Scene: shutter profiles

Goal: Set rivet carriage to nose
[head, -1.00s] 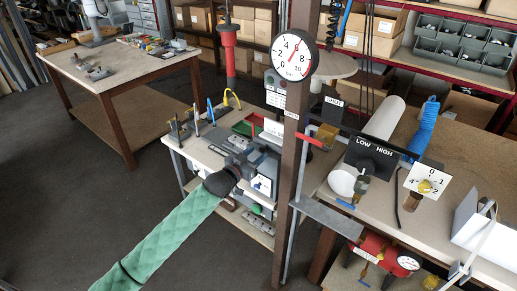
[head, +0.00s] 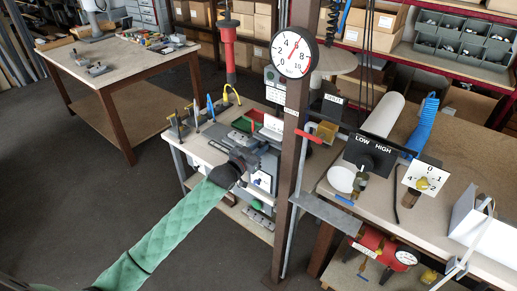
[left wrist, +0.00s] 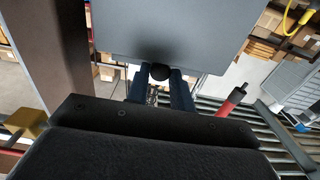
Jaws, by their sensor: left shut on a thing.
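The rivet machine (head: 262,158) stands on the small bench in the middle of the head view, with grey blocks and a white label on its front. My left gripper (head: 238,166) reaches its front left side; its fingers are hard to make out there. In the left wrist view my left gripper (left wrist: 160,88) has its dark blue fingers shut on a black ball knob (left wrist: 160,72). The knob sits at the lower edge of a large grey block (left wrist: 165,30), which hides what lies behind. I cannot read the carriage's position. My right gripper is not in view.
A brown post (head: 291,150) with a pressure gauge (head: 293,54) stands just right of the machine. A red tool (head: 229,52) hangs above the bench. The floor at left is clear.

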